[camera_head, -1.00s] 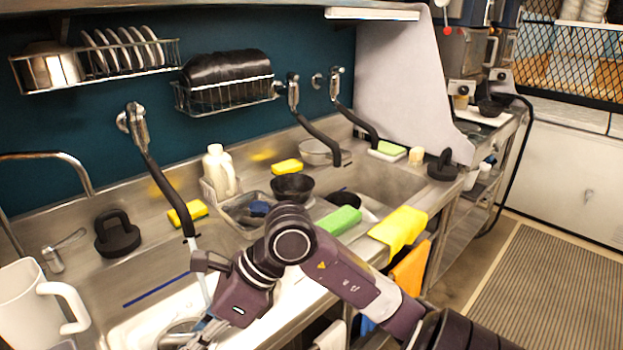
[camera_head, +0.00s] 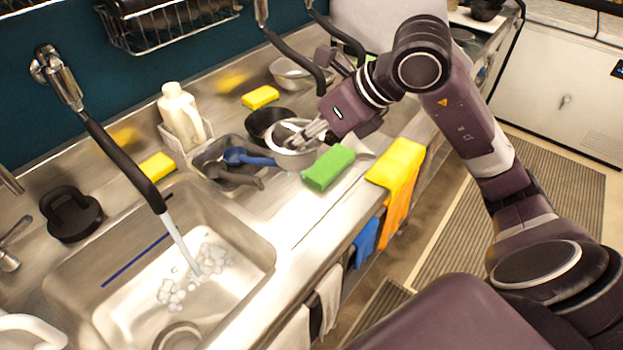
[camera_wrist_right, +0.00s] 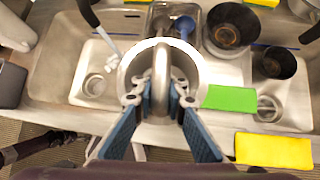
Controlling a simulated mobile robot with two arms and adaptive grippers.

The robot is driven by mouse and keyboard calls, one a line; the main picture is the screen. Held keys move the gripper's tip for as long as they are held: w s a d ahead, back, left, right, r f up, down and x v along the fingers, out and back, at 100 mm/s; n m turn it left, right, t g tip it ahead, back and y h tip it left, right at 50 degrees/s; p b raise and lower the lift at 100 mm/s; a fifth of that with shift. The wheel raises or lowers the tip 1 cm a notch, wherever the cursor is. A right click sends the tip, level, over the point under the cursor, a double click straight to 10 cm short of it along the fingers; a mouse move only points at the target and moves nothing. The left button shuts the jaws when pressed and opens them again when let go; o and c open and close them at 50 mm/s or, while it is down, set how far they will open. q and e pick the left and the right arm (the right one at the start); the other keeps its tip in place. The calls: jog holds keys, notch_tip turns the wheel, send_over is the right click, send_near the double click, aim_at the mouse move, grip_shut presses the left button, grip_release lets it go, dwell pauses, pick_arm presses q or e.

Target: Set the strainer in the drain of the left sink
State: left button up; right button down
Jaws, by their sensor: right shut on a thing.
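My right gripper (camera_head: 310,135) is shut on the strainer (camera_head: 292,158), a round pale metal piece. In the right wrist view the strainer (camera_wrist_right: 128,72) shows as a ring with a metal bar across it, between the fingertips (camera_wrist_right: 160,98). It is held above the counter between the sinks, by the tray and the green sponge. The left sink (camera_head: 258,238) is at the lower left, with water running and suds inside. Its round drain (camera_head: 178,336) shows at the bottom edge, and the drain (camera_wrist_right: 95,85) also shows in the right wrist view.
A tray (camera_head: 200,162) with a blue utensil, a dark bowl (camera_head: 262,122) and a green sponge (camera_head: 327,168) crowd around the strainer. A black faucet hose (camera_head: 125,160) hangs over the left sink.

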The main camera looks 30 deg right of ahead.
jog(key=shift+w+d+r+m+h, duration=0.15)
jog(key=shift+d+r, duration=0.1)
jog(key=shift+r, duration=0.35)
jog(key=shift+s+d+r+m+h, duration=0.1)
jog(key=shift+d+r+m+h, duration=0.1)
jog(key=shift+r, duration=0.35)
jog(key=shift+f, duration=0.3)
notch_tip(320, 180, down, 15)
jog(key=shift+w+r+p, duration=0.15)
jog(key=shift+p, duration=0.2)
jog(key=shift+f, duration=0.55)
notch_tip(320, 180, down, 3)
jog(key=shift+f, duration=0.2)
pick_arm(q)
jog(key=shift+s+a+r, duration=0.3)
jog(key=shift+s+r, duration=0.4)
jog(key=shift+s, duration=0.25)
